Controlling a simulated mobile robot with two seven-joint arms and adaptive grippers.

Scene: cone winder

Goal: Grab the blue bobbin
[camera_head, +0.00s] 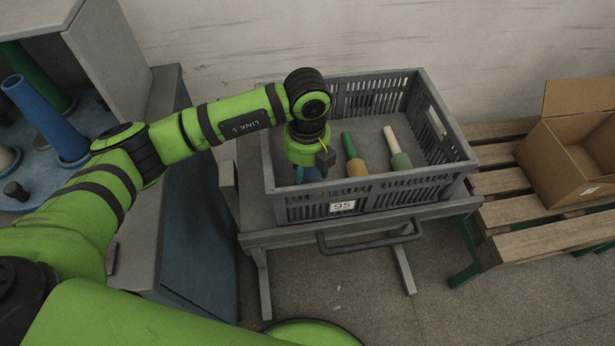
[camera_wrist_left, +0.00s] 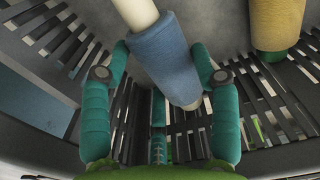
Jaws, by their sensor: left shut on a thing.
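The blue bobbin (camera_wrist_left: 165,60) is blue yarn on a pale cone. In the head view my left gripper (camera_head: 306,174) points down into the left part of the grey crate (camera_head: 345,206). There, a little of the blue bobbin (camera_head: 314,173) shows beside a finger; the wrist hides the rest. My right gripper is not in view.
A yellow bobbin on a green cone (camera_head: 356,167) and a green bobbin on a cream cone (camera_head: 400,160) lie to the right in the crate. The crate sits on a grey cart (camera_head: 300,236). A cardboard box (camera_head: 560,150) stands on a slatted wooden bench; a machine with cones is left.

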